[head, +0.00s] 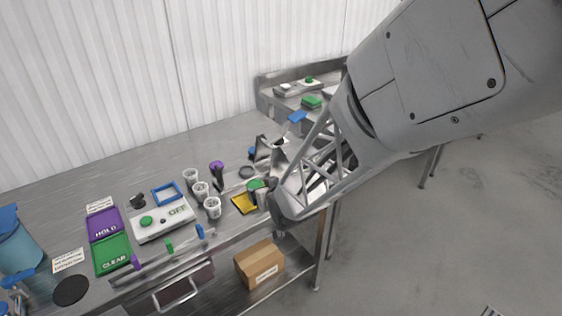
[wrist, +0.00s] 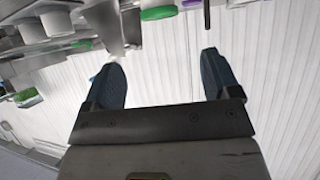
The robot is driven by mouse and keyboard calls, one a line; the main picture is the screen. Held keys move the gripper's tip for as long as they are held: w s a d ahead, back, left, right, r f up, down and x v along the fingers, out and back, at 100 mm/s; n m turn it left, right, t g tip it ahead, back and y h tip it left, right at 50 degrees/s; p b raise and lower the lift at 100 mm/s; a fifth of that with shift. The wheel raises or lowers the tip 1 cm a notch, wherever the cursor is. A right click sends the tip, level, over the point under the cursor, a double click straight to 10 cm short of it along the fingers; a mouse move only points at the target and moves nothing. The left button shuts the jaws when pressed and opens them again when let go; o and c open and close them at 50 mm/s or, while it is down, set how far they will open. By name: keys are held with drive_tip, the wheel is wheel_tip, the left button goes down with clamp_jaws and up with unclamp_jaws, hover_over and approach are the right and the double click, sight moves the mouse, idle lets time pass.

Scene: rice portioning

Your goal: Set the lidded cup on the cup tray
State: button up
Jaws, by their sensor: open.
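A cup with a green lid (head: 256,185) stands upright on the steel table in the head view, right beside a flat yellow tray (head: 242,204) that may be the cup tray. A green lid (wrist: 158,13), likely this cup's, shows at the top of the wrist view, beyond the fingertips. My gripper is open and empty in the wrist view (wrist: 160,72), its two dark fingers wide apart. In the head view my arm's end comes in from the right next to the lidded cup and hides part of the table there. Contact cannot be told.
Several white cups (head: 201,190) and a purple-topped item (head: 216,168) stand left of the yellow tray. A control box (head: 162,222), a purple HOLD pad (head: 104,224) and a green CLEAR pad (head: 112,254) lie further left. A cardboard box (head: 259,264) sits on the lower shelf.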

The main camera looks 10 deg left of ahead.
idle(0.7)
drive_tip(key=s+d+r+m+g+h, duration=0.1)
drive_tip(key=s+d+r+m+h, duration=0.3)
drive_tip(key=d, duration=0.6)
drive_tip(key=s+d+r+n+g+h, duration=0.1)
drive_tip(key=s+d+r, duration=0.2)
drive_tip(key=d+r, duration=0.45)
drive_tip(key=s+d+r+m+g+h, duration=0.1)
drive_tip(key=s+d+r+m+g, duration=0.1)
drive_tip(key=s+d, duration=0.5)
drive_tip(key=s+d+r+m+g, duration=0.1)
drive_tip(key=s+d+r+g, duration=0.1)
drive_tip(key=s+d, duration=0.6)
drive_tip(key=shift+s+r+m+g+h, duration=0.35)
drive_tip(key=shift+s+g, duration=0.45)
drive_tip(key=shift+s, duration=2.15)
drive_tip(key=shift+f, duration=0.1)
